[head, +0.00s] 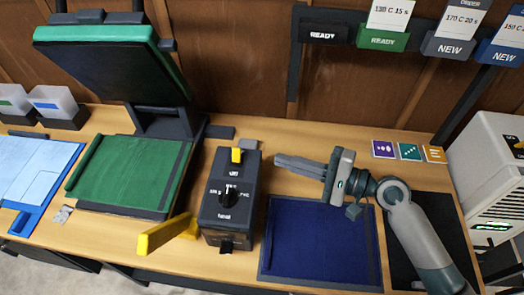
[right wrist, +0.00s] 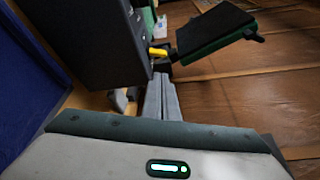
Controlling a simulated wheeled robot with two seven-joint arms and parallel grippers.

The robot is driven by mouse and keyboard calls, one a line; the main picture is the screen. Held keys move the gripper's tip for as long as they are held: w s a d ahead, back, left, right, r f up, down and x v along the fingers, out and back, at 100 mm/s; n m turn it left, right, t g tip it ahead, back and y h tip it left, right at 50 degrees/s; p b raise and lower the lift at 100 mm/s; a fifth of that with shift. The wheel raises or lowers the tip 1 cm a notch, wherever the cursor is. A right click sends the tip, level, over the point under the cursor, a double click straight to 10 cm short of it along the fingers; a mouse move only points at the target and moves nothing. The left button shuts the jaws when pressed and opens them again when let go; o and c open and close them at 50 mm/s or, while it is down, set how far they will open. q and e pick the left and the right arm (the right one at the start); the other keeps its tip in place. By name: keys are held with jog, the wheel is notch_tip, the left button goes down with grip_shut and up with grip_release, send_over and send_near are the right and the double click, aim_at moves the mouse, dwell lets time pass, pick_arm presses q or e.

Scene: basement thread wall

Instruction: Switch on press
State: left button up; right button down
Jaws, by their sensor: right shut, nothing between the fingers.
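The press (head: 115,70) stands at the left with its dark, green-edged lid tilted up over a green lower bed (head: 125,170). To its right is a dark control box (head: 230,215) with a white-marked dial (head: 229,194) and a yellow switch (head: 237,155) at its back end. The switch also shows in the right wrist view (right wrist: 158,52). My right gripper (head: 279,160) is shut and empty. It points left, just right of the switch and apart from it in the head view. My left gripper is out of view.
A dark blue mat (head: 320,240) lies right of the control box. Coloured cards (head: 409,151) lie at the back right. A white machine (head: 490,180) stands at the far right.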

aim_at(251, 157)
jog(key=p+x, duration=0.3)
jog(key=x, duration=0.6)
jog(key=shift+a+r, duration=0.1)
jog(key=shift+r, duration=0.05)
jog(key=shift+w+a+p, duration=0.15)
jog(key=shift+a+p, duration=0.15)
jog(key=shift+a, duration=0.1)
jog(key=shift+n+b, duration=0.3)
jog(key=shift+b, duration=0.25)
